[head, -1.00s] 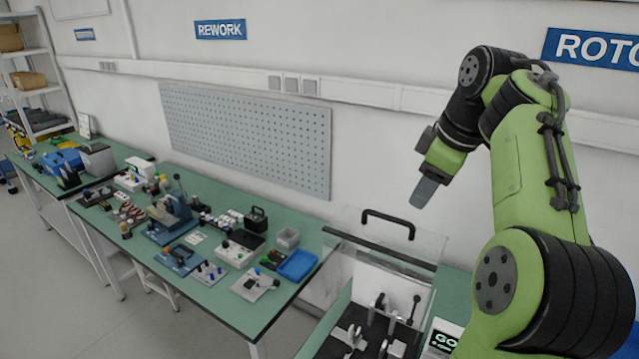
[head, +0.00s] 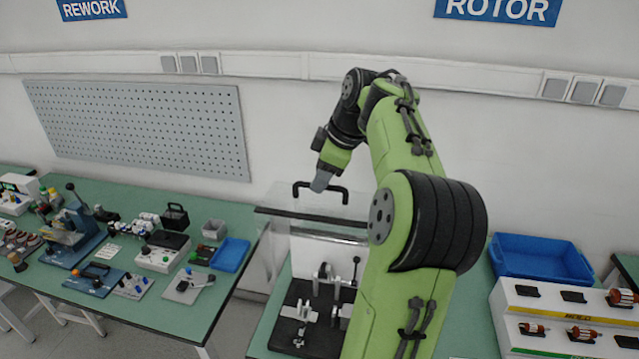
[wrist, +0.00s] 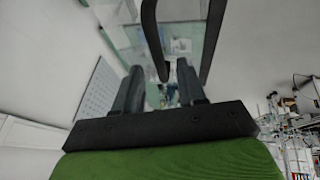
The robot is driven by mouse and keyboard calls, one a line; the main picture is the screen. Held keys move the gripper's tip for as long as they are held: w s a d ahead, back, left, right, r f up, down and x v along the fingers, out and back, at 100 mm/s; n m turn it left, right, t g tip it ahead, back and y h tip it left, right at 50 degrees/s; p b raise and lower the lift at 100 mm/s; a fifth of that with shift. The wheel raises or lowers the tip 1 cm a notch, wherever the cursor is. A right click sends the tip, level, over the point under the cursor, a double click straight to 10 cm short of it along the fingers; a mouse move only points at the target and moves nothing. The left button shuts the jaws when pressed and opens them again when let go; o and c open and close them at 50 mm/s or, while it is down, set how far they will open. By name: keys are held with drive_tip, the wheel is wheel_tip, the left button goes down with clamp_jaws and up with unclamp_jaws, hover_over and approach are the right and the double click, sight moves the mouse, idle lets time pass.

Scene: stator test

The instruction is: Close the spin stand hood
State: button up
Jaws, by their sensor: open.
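The spin stand hood is a clear panel (head: 285,207) standing raised, with a dark bar (head: 312,217) along it and a black loop handle (head: 343,188) at its top. The spin stand's dark bed (head: 300,345) with its metal fixtures lies uncovered below, partly hidden by my arm. My gripper (head: 319,184) is open and overlaps the handle in the head view. In the wrist view, one leg of the handle (wrist: 152,40) appears between my open fingers (wrist: 158,85), and the other passes beyond the right finger. I cannot tell whether the fingers touch it.
A green bench (head: 185,312) on the left holds tools, fixtures and a small blue tray (head: 230,256). On the right are a large blue bin (head: 540,262) and a white rack of rotors (head: 560,315). A pegboard (head: 140,128) is on the wall behind.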

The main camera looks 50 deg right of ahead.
drive_tip(key=shift+x, duration=0.85)
drive_tip(key=shift+c, duration=0.3)
clamp_jaws()
